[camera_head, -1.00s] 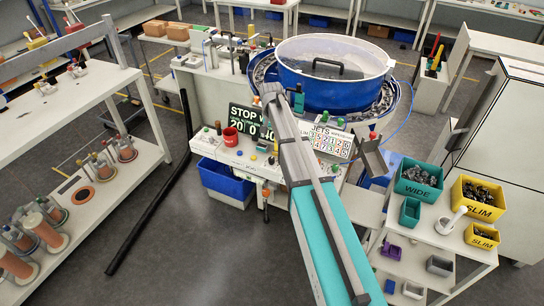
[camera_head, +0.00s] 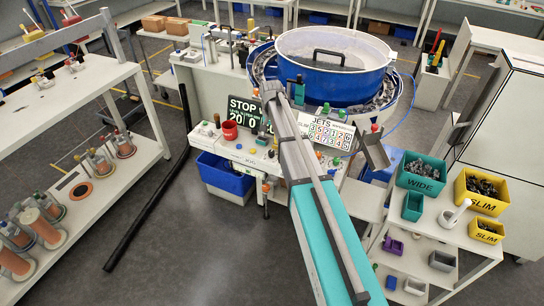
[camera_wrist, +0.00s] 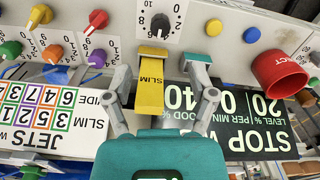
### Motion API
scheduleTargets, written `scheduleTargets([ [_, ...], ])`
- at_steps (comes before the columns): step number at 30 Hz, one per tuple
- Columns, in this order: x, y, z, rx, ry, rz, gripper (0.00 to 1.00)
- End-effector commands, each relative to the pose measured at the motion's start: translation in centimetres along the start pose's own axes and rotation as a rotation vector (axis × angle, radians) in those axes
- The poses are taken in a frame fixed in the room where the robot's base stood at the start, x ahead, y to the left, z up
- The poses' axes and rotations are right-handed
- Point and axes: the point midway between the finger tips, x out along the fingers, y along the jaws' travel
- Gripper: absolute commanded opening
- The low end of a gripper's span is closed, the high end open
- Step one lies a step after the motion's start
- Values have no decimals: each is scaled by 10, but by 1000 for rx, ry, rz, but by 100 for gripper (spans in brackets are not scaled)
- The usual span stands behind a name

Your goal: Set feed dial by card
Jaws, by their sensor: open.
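A dark dial with a pointer (camera_wrist: 160,24) sits on a white plate with a printed number scale, at the top middle of the wrist view. In the head view my gripper is hidden behind my arm.
Small coloured knobs, including a purple one (camera_wrist: 97,20), stand left of the dial. A red cup (camera_wrist: 276,74) and the black STOP board (camera_wrist: 245,122) are at right. Behind the panel is the blue bowl (camera_head: 335,86). Teal WIDE and yellow SLIM bins (camera_head: 480,194) stand at right.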

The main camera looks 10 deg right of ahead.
Motion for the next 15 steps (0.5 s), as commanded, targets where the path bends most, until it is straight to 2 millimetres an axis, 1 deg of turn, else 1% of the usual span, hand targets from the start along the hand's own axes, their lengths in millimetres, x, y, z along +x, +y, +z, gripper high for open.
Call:
scheduleTargets([
  [1,8,0,0,0,0,0,73],
  [15,44,0,0,0,0,0,73],
])
